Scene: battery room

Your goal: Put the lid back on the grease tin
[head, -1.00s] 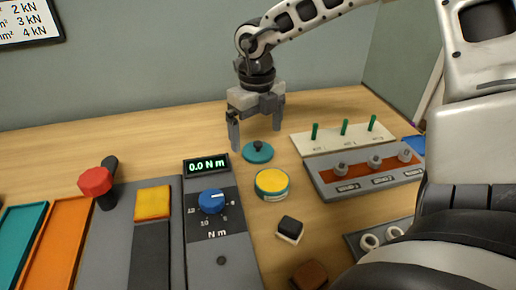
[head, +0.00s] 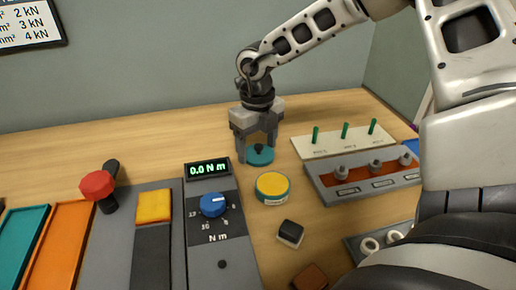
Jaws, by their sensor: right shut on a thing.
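The teal lid (head: 260,158) with a dark knob lies on the wooden table, behind the grease tin. The open grease tin (head: 272,187) stands upright, with yellow grease showing inside its teal rim. My right gripper (head: 258,153) points straight down over the lid, with its fingers on either side of the dark knob, shut on it. Lid and tin are apart. My left gripper is not in view.
A torque tester (head: 212,205) with a blue dial stands left of the tin. A black-and-white block (head: 290,233) and a brown block (head: 309,277) lie in front. A board with green pegs (head: 344,138) and a grey terminal tray (head: 365,187) stand to the right.

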